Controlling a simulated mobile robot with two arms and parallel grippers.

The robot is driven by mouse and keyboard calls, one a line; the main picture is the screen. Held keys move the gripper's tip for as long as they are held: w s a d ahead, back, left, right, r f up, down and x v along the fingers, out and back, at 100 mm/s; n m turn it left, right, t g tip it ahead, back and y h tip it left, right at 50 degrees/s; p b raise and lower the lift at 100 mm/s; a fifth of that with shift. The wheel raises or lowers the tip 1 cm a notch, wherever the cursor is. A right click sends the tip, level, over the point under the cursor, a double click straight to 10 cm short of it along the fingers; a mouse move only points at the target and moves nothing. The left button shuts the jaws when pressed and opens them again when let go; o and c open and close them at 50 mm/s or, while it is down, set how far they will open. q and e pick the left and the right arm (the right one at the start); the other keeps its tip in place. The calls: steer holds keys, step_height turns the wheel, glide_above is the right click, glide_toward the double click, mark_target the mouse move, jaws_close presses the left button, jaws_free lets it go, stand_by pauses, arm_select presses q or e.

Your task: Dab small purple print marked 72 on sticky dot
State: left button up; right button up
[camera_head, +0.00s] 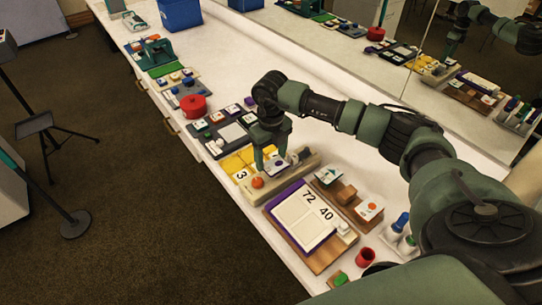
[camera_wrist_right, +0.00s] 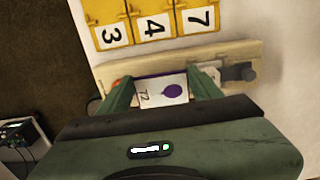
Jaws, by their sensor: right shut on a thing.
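My right gripper (camera_head: 272,160) is shut on the small print (camera_wrist_right: 160,91), a white card with a purple round shape and the number 72. The print also shows in the head view (camera_head: 277,168). It is held over a long pale wooden block (camera_head: 298,172), whose top is partly hidden by the card and fingers. In the wrist view the block (camera_wrist_right: 215,55) runs behind the card. A round orange spot or knob (camera_head: 257,182) is at the block's left end; I cannot tell if it is the sticky dot. My left gripper is not in view.
A board (camera_head: 318,232) with a white page marked 72 and 40 lies in front. Yellow numbered cards (camera_wrist_right: 153,22) lie just beyond the block. A wooden stand with cards (camera_head: 346,194), a red cup (camera_head: 365,257) and bottles (camera_head: 400,225) stand to the right. A mirror is behind.

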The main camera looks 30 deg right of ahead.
steer(key=shift+s+f+b, duration=0.1)
steer(key=shift+f+b, duration=0.35)
steer(key=shift+f, duration=0.15)
stand_by(1.5)
steer(key=shift+r+p, duration=2)
steer(key=shift+r, duration=1.1)
steer(key=shift+a, duration=0.1)
